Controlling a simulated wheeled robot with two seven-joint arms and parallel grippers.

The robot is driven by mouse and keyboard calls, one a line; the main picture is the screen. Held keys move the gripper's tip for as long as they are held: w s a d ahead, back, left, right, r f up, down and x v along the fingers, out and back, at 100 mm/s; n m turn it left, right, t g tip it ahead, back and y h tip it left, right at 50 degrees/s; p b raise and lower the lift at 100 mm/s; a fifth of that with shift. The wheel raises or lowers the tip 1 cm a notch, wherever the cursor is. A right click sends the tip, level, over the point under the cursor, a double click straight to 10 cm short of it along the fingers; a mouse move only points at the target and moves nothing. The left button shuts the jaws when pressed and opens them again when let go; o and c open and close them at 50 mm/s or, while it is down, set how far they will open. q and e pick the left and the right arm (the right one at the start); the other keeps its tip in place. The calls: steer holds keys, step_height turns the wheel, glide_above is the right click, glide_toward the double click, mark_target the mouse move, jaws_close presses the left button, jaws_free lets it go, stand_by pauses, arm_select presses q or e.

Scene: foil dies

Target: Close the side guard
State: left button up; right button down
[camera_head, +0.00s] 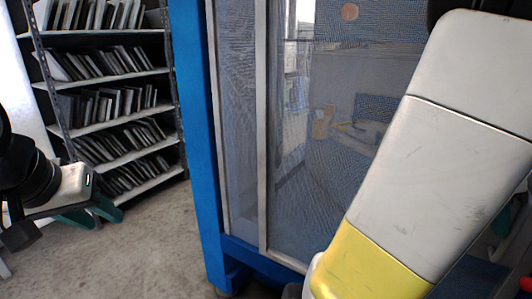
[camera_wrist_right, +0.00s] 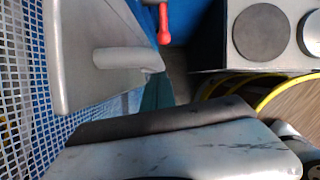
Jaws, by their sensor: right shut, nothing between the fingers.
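The side guard (camera_head: 262,130) shows in the head view as a mesh panel with pale metal uprights in a blue machine frame (camera_head: 197,130). Blue-white mesh (camera_wrist_right: 30,90) fills the left of the right wrist view. A grey part with a rounded bar (camera_wrist_right: 125,58) stands beside that mesh; I cannot tell if it is the handle. My right gripper's teal fingertips (camera_wrist_right: 157,90) are shut and empty near this bar; contact is unclear. My right arm hides the guard's right side in the head view. My left gripper (camera_head: 88,213) is at the left, away from the guard, its opening unclear.
A shelf rack (camera_head: 110,85) with several rows of dark plates stands behind on the left. Grey floor (camera_head: 165,240) is clear before it. The right wrist view shows a red knob (camera_wrist_right: 164,25), round discs (camera_wrist_right: 262,32) on a grey surface and yellow curved tubes (camera_wrist_right: 262,100).

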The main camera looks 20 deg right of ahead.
steer(key=shift+s+d, duration=0.65)
steer(key=shift+s, duration=0.25)
steer(key=shift+s+d+r, duration=0.1)
steer(key=shift+s, duration=0.05)
